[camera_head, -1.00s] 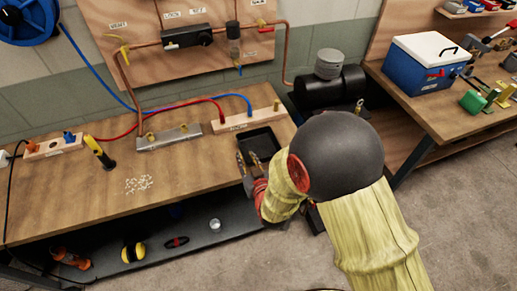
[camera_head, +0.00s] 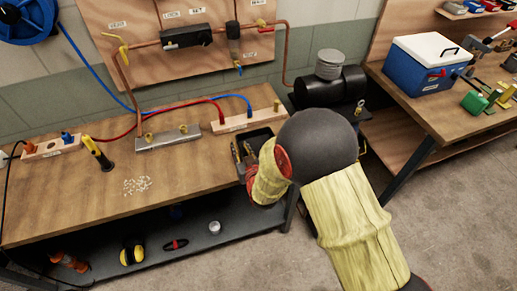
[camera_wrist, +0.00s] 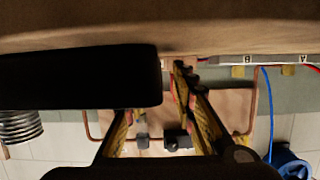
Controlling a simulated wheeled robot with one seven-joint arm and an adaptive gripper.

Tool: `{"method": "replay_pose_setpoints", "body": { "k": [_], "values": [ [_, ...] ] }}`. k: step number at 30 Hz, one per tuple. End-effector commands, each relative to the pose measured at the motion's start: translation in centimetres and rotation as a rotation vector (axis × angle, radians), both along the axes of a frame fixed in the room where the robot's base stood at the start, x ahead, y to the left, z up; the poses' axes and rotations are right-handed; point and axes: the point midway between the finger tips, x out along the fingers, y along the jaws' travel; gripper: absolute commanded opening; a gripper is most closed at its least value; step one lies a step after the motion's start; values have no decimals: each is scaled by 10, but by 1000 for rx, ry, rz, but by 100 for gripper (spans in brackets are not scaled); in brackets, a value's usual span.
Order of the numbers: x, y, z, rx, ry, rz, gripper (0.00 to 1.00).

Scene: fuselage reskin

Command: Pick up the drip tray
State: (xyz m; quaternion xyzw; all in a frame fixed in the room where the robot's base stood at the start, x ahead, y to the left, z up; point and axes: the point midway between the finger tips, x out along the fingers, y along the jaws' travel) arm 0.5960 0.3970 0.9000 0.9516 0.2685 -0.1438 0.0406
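The drip tray, a black shallow tray (camera_head: 258,136), sits at the right end of the wooden bench, partly hidden by my glove-yellow wrist. My gripper (camera_head: 242,151) is at its left side, with two yellow-and-black fingers spread apart. In the wrist view, which is upside down, the tray (camera_wrist: 75,78) is a large dark block at left. It hides the tip of the left finger, while the right finger stands clear past its end. The tray's edge seems to lie between the fingers of my gripper (camera_wrist: 155,92); I cannot tell whether they touch it.
A yellow-black tool (camera_head: 98,153) stands at left. White bits (camera_head: 137,186) lie on the bench. A black tank (camera_head: 330,88) stands at right. The bench's front middle is clear.

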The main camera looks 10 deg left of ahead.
Motion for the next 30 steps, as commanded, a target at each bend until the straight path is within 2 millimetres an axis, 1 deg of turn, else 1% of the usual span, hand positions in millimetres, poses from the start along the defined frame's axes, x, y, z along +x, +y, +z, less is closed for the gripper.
{"method": "replay_pose_setpoints", "body": {
  "k": [2,13,30],
  "values": [
    [0,0,0,0,0,0,21],
    [0,0,0,0,0,0,0],
    [0,0,0,0,0,0,0]
  ]
}}
